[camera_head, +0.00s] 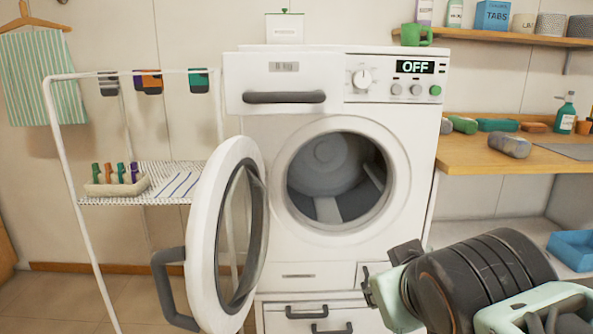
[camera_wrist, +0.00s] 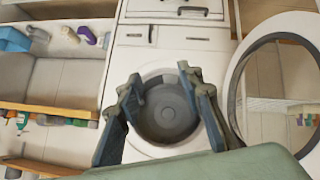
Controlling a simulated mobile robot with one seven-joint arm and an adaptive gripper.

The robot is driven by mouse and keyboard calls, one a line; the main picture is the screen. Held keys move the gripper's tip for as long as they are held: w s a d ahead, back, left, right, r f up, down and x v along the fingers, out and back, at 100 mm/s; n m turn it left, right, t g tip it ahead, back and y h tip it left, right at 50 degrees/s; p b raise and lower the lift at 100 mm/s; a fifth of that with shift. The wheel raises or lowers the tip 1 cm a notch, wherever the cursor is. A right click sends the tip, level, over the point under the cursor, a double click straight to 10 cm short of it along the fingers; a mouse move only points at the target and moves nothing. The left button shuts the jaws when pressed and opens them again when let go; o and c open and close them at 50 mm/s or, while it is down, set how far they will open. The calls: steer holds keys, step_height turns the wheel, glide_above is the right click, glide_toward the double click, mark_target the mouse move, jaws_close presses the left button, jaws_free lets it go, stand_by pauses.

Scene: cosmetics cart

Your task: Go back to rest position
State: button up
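My gripper (camera_wrist: 159,80) is open in the wrist view, its two fingers spread with nothing between them. In the head view my arm and gripper (camera_head: 386,272) are at the lower right, in front of the washing machine. The white washing machine (camera_head: 262,160) has its round door (camera_head: 212,240) swung open to the left. Its drum (camera_head: 335,178) looks empty. The display (camera_head: 414,67) reads OFF. The wrist view is upside down and shows the drum (camera_wrist: 167,112) beyond my fingers and the open door (camera_wrist: 240,85) at the right.
A white drying rack (camera_head: 64,170) with a peg holder (camera_head: 117,183) stands at the left. A wooden counter (camera_head: 470,155) with bottles and a grey roll (camera_head: 510,145) is at the right. A blue bin (camera_head: 572,250) sits below. The door handle (camera_head: 170,290) juts into the floor space.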

steer(key=s+f+m+g+y+p, duration=0.1)
steer(key=s+f+m+g+p, duration=0.1)
steer(key=s+f+m+g, duration=0.3)
step_height(320, 180, up, 39)
steer(key=s+a+n+t+p, duration=0.1)
steer(key=n+p, duration=0.1)
steer(key=p, duration=3.5)
steer(key=shift+s+p, duration=0.15)
steer(key=shift+p, duration=0.15)
